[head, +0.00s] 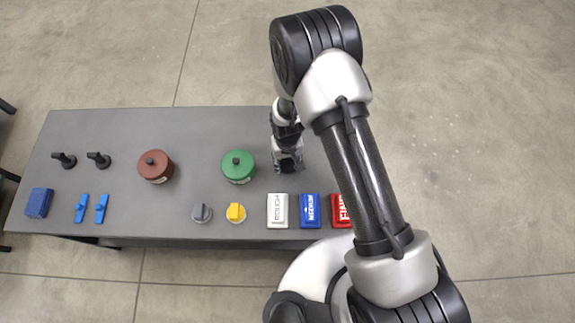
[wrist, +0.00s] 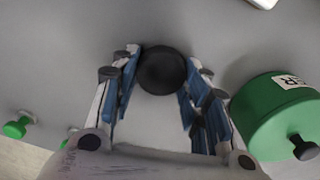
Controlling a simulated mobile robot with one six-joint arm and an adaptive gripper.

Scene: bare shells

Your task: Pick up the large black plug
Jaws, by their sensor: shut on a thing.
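The large black plug (wrist: 162,70) shows in the wrist view as a round, dark top between the two blue-padded fingers of my gripper (wrist: 158,88). My gripper is shut on it. In the head view my gripper (head: 288,168) points down at the right part of the grey table, just right of the green pot. The plug is mostly hidden there by the fingers, and I cannot tell whether it touches the table.
The green pot (head: 238,167) stands close beside my gripper; it also shows in the wrist view (wrist: 275,115). A brown pot (head: 155,168) stands further left. White (head: 278,211), blue (head: 310,210) and red (head: 341,210) labelled blocks line the front edge. The table's back is clear.

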